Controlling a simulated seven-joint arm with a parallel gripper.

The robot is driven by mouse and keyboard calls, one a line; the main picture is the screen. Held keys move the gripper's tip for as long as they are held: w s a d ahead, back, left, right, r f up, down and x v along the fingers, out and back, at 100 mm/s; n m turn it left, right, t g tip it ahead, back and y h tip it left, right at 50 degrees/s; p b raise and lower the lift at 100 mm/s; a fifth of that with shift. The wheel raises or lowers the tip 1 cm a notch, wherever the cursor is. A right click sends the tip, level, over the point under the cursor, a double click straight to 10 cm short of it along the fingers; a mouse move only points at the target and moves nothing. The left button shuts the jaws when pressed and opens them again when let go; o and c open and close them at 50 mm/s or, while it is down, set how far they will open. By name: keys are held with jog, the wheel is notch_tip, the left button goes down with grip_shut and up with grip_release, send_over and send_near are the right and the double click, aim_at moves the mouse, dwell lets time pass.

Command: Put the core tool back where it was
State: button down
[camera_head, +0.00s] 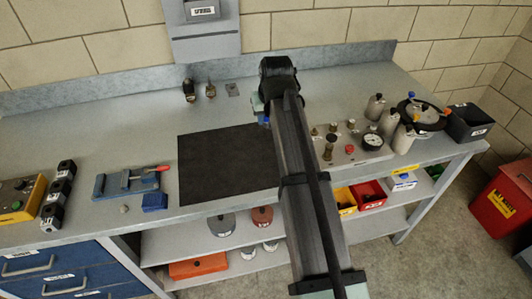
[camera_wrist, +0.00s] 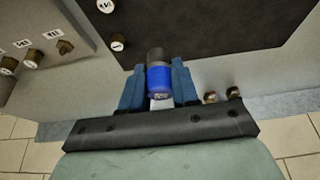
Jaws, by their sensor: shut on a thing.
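My gripper (camera_wrist: 159,88) is shut on a short cylinder with a blue body and a dark end, which I take to be the core tool (camera_wrist: 160,80). Its two blue fingers press on either side of it, and it is held above the bench. In the head view my arm hides most of the gripper, and only a bit of blue shows beside the arm's end. A small grey plate (camera_head: 233,89) lies at the back of the bench, left of my arm. Two small dark and brass fittings (camera_head: 189,90) (camera_head: 210,90) stand left of the plate.
A black mat (camera_head: 222,165) lies mid-bench, partly behind my arm. A panel with knobs and a gauge (camera_head: 372,141) sits to the right, beside grey bottles (camera_head: 375,108). A blue vise-like fixture (camera_head: 125,184) is at left. The back-left bench surface is clear.

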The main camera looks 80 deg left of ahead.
aim_at(263, 151)
jog(key=shift+s+d+f+n, duration=0.15)
jog(key=shift+s+d+n, duration=0.1)
jog(key=shift+d+n, duration=0.4)
jog(key=shift+s+d+f+n+g, duration=0.1)
jog(key=shift+s+n+g, duration=0.2)
jog(key=shift+n+g, duration=0.45)
jog(key=shift+f, duration=4.9)
jog(key=c, duration=0.8)
grip_release()
jog(key=shift+f, duration=0.15)
jog(key=shift+c, duration=0.2)
jog(key=v, duration=1.2)
jog(key=shift+s, duration=0.15)
